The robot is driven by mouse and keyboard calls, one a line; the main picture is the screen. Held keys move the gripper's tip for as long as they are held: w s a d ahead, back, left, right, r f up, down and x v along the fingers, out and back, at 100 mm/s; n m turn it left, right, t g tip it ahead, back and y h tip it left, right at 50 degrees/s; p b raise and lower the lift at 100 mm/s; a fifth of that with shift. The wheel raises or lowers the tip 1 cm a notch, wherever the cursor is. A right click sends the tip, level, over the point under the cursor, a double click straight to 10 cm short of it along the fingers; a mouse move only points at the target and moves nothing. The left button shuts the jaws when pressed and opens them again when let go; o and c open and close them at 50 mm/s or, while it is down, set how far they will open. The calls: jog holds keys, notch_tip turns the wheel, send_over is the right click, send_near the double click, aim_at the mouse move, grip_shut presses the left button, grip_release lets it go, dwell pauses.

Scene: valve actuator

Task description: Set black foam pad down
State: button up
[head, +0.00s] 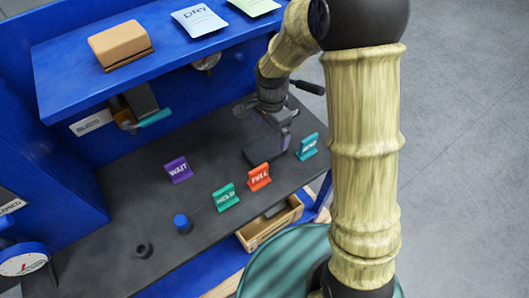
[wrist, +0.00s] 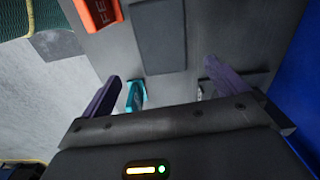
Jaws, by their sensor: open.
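The black foam pad (wrist: 158,35) lies flat on the dark worktop in the wrist view, a dark rectangle just ahead of my fingers. In the head view the pad (head: 259,156) shows partly, below my gripper and behind the orange sign. My gripper (wrist: 165,80) is open, with its two purple fingers spread wide and nothing between them. In the head view my gripper (head: 268,125) is over the worktop beside the pad. The exact gap between fingertips and pad cannot be told.
An orange sign (head: 259,177) and a teal sign (head: 307,146) stand close to the pad. A green sign (head: 226,197), a purple sign (head: 179,170) and a blue-capped knob (head: 182,223) are further left. A blue shelf (head: 70,75) overhangs the back.

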aim_at(266, 147)
jog(key=shift+w+a+f+m, duration=0.2)
jog(key=shift+a+f+m, duration=0.15)
jog(key=shift+a+m, duration=0.1)
jog(key=shift+s+f, duration=0.1)
jog(key=shift+f, duration=1.05)
jog(key=shift+s+a+f+p, duration=0.1)
jog(key=shift+f+p, duration=0.4)
jog(key=shift+f, duration=2.1)
jog(key=c, duration=1.1)
